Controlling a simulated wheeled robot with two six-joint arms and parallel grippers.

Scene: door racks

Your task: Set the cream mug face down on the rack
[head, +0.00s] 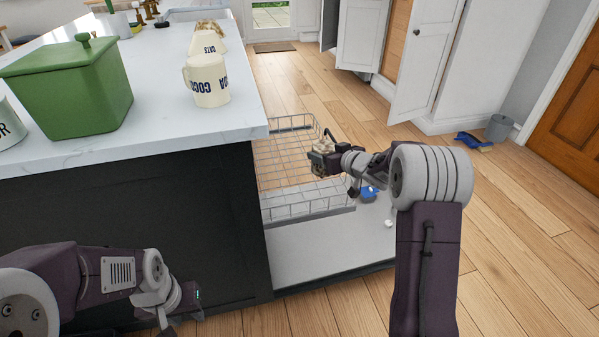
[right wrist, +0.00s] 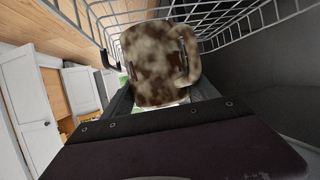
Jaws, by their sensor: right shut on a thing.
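The cream mug, blotched with brown, is in my right gripper (head: 322,158). It fills the middle of the right wrist view (right wrist: 155,65), its handle to the right, between the two dark fingers. In the head view the mug (head: 323,146) is small and partly hidden by the gripper. It is over the right side of the wire rack (head: 285,150); I cannot tell whether it touches the wires or which way its mouth faces. The rack wires (right wrist: 250,22) also show behind the mug in the right wrist view. My left gripper (head: 178,318) is low at the left, its fingers partly out of view.
The rack is above a lowered white door (head: 310,258) beside the dark island. A blue item (head: 368,193) lies near the door's right edge. On the counter (head: 170,95) stand a green canister (head: 72,90) and a lettered cream pot (head: 208,80).

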